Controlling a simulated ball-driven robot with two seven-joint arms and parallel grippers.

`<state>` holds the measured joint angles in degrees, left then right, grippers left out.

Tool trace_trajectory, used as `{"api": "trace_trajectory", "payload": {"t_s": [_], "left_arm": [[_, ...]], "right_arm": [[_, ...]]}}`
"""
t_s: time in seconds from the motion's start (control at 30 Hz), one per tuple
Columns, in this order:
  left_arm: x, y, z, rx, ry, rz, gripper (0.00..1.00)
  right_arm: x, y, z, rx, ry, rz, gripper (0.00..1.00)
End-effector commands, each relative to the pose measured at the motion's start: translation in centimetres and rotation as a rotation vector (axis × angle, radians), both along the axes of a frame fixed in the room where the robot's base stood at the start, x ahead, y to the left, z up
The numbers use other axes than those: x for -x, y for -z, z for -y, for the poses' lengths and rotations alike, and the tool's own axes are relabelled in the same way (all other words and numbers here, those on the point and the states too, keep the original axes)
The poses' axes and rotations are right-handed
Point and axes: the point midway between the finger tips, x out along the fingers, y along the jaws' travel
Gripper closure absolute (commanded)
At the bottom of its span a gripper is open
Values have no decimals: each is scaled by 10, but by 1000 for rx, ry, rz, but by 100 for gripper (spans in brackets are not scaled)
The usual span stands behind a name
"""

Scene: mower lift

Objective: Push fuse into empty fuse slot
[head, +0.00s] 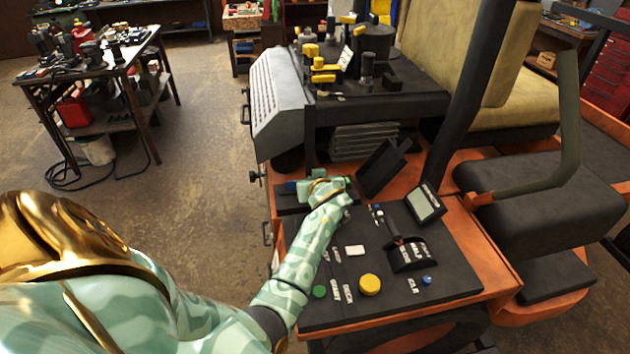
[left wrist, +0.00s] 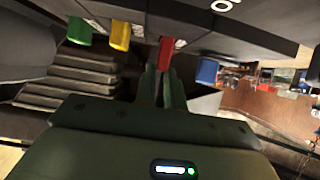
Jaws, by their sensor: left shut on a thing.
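My left gripper (head: 318,186) is over the dark fuse box (head: 290,204) on the mower's orange body. In the left wrist view the left gripper (left wrist: 165,90) is shut on a red fuse (left wrist: 166,52). The red fuse is in line with a green fuse (left wrist: 79,31), a yellow fuse (left wrist: 120,35) and a blue fuse (left wrist: 207,71), which stick out from the dark fuse panel. The red fuse's far end is at the panel's face; I cannot tell how deep it sits. The right gripper is not in view.
A dark raised flap (head: 383,168) stands just right of the gripper. The control panel (head: 440,270) with a yellow button (head: 370,284), a lever and a small screen (head: 424,204) lies below my forearm's right side. A tool cart (head: 100,75) stands far left.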

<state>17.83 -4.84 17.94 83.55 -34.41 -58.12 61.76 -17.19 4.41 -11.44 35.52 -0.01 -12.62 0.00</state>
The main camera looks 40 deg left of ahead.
Motion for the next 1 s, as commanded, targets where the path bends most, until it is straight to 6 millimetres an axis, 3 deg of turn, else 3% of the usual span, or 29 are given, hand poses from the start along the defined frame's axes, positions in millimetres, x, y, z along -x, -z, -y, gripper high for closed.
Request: {"api": "trace_trajectory", "payload": {"t_s": [0.9,0.93,1.0], "left_arm": [[0,13,0,0,1,0,100],[0,13,0,0,0,0,84],[0,13,0,0,0,0,64]], "right_arm": [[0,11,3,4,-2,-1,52],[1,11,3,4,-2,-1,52],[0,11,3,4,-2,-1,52]]}}
